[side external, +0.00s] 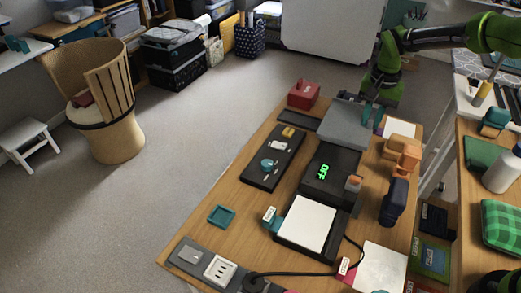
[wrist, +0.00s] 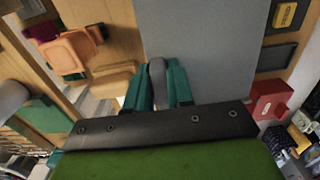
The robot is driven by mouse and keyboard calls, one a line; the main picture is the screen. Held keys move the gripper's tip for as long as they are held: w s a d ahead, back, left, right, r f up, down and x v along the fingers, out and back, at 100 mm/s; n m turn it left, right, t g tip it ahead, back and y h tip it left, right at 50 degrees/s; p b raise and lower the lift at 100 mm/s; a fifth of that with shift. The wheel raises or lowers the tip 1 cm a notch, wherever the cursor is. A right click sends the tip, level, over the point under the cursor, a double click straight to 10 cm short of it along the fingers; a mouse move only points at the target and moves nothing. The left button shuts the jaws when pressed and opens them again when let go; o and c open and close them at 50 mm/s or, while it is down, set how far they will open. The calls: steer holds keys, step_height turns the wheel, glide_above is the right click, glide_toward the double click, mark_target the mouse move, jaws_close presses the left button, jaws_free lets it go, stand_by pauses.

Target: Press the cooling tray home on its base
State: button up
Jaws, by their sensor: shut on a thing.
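The grey flat slab (side external: 343,125), which looks like the cooling tray, is at the far end of the wooden table. It fills the middle of the wrist view (wrist: 205,45). My gripper (side external: 373,114) is at its right edge in the side view. In the wrist view the teal fingers (wrist: 158,88) are shut on a rounded grey tab (wrist: 156,76) at the slab's edge. A black unit (side external: 330,172) with a green "OFF" display stands directly in front of the slab. The slab's underside is hidden, so I cannot tell how it sits on a base.
A white plate (side external: 306,222) on a black frame lies nearer, with a cable beside it. A red box (side external: 303,94) stands behind left; a black tray of small parts (side external: 273,158) lies left. Orange (side external: 402,153) and navy (side external: 394,202) objects stand right.

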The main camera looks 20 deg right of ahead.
mark_target(366, 136)
jaws_close()
steer(key=shift+y, duration=0.6)
steer(key=s+a+f, duration=0.2)
steer(key=s, duration=0.1)
steer(key=shift+a+f, duration=0.35)
steer(key=shift+a, duration=0.05)
steer(key=shift+f, duration=2.9)
steer(key=shift+w+f, duration=0.1)
steer(key=shift+f, duration=0.85)
steer(key=o, duration=0.7)
jaws_free()
steer(key=shift+f, duration=0.1)
